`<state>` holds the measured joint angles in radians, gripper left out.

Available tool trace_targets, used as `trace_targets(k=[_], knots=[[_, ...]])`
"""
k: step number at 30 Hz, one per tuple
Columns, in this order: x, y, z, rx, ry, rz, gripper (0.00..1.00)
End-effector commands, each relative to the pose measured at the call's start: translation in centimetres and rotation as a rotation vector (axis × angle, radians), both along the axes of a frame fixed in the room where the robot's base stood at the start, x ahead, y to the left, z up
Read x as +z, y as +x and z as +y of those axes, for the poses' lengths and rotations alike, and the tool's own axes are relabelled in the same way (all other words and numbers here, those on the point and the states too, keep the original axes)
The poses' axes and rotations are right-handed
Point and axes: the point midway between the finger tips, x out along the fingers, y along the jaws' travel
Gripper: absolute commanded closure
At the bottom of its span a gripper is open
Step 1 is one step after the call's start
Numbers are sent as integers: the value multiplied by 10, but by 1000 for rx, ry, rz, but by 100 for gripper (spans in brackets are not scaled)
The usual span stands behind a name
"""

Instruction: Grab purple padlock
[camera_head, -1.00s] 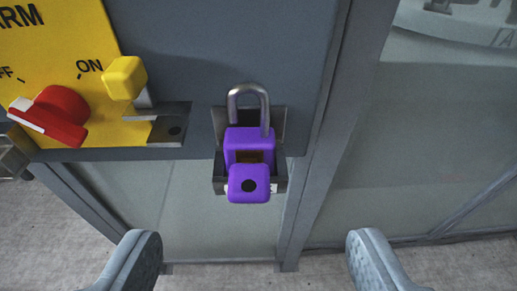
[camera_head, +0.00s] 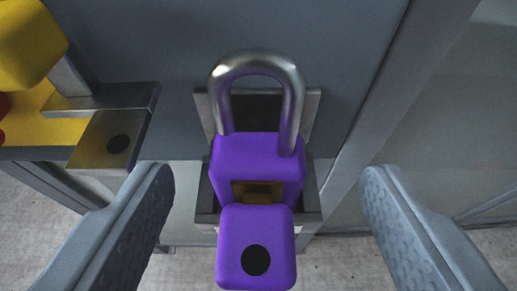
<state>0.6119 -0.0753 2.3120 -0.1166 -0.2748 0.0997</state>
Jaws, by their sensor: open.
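The purple padlock (camera_head: 258,160) sits in a small grey metal holder (camera_head: 312,202) on the grey panel. Its silver shackle (camera_head: 256,66) points up. A purple block with a black round spot (camera_head: 256,245) sticks out from its lower front, towards me. My gripper (camera_head: 268,180) is open, with one finger to the left of the padlock and one to the right. Neither finger touches it, and there is a gap on both sides.
A yellow block (camera_head: 28,45) and a metal bracket with a hole (camera_head: 112,140) stick out at the left, close to my left finger. A grey upright post (camera_head: 375,110) and a glass-like pane (camera_head: 455,120) are at the right. Speckled floor shows below.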

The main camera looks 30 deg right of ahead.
Motion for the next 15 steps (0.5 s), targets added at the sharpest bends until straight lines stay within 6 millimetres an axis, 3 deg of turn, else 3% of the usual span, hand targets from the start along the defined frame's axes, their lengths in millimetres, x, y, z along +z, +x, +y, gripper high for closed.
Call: trace_targets(k=[15], knots=[[-22,38,-20,0,-1,1,33]])
